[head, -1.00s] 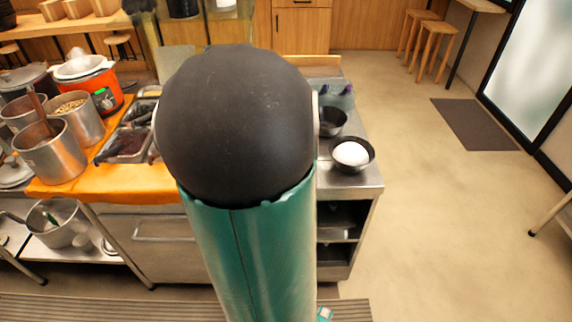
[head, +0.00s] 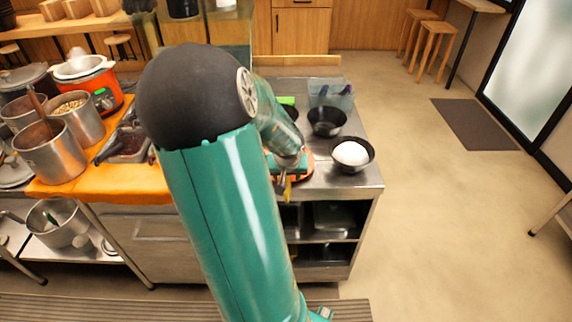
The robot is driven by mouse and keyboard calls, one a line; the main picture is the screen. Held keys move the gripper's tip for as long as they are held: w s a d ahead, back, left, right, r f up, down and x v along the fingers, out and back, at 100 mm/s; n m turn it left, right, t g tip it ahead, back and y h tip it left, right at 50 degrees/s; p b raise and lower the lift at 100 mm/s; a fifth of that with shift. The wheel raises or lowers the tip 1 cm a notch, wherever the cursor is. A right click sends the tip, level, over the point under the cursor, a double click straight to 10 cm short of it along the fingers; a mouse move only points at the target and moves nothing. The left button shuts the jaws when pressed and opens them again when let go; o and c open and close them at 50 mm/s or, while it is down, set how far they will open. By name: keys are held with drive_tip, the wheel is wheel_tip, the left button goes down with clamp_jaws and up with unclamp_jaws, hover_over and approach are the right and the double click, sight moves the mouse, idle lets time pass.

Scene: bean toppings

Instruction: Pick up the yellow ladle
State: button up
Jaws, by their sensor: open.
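My gripper (head: 284,184) shows small at the end of my arm, over the front edge of the steel counter, left of the black bowl with the white mound. It is open, and its fingers are hard to make out. A small yellow piece shows at the gripper's end; I cannot tell if it is part of the gripper or of the yellow ladle. No ladle can be clearly made out elsewhere. My arm hides the middle of the counter.
A black bowl with a white mound (head: 351,153) stands at the counter's right edge. An empty black bowl (head: 326,122) and a clear container (head: 331,95) are behind it. Steel pots (head: 50,152), an orange cooker (head: 86,77) and topping trays (head: 128,144) stand left.

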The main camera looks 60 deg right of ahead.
clamp_jaws()
